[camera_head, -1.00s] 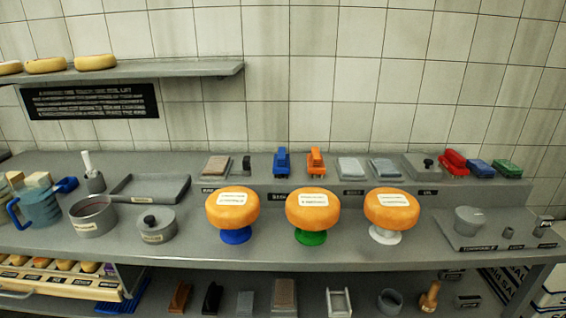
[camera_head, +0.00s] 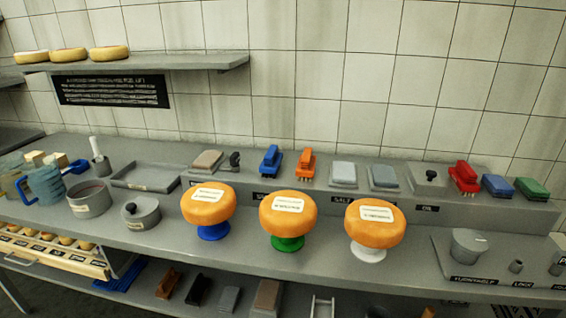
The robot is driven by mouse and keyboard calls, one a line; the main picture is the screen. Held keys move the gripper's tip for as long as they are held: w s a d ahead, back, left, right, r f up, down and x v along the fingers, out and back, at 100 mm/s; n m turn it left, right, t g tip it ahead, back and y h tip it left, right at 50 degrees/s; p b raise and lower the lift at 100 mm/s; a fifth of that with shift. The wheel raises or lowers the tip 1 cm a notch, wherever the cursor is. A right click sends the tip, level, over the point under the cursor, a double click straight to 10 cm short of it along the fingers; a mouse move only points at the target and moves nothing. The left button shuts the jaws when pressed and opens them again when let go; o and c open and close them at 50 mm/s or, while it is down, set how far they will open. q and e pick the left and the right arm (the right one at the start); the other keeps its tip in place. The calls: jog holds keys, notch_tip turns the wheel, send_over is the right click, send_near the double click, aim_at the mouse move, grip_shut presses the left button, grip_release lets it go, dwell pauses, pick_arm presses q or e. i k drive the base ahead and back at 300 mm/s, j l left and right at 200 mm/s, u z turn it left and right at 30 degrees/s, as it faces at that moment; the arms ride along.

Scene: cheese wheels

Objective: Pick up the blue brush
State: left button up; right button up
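The blue brush (camera_head: 270,161) stands on the raised back ledge of the counter, left of the picture's middle. It is a blue block with a raised handle-like top. An orange brush (camera_head: 306,164) of like shape stands just to its right, apart from it. A red one (camera_head: 464,178) stands farther right on the same ledge. Neither of my grippers shows in the head view, so nothing is seen touching the blue brush.
Three orange cheese wheels on blue (camera_head: 213,232), green (camera_head: 288,244) and white (camera_head: 368,253) stands are in front of the ledge. A dark scoop-like item (camera_head: 235,160) is left of the brush. Blue (camera_head: 497,186) and green (camera_head: 531,188) blocks lie far right. A wall shelf (camera_head: 200,62) overhangs upper left.

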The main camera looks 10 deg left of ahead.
aim_at(270, 165)
jog(key=i+l, duration=0.1)
jog(key=l, duration=0.4)
jog(key=i+l, duration=0.1)
jog(key=l, duration=0.95)
jog(key=i+u, duration=0.05)
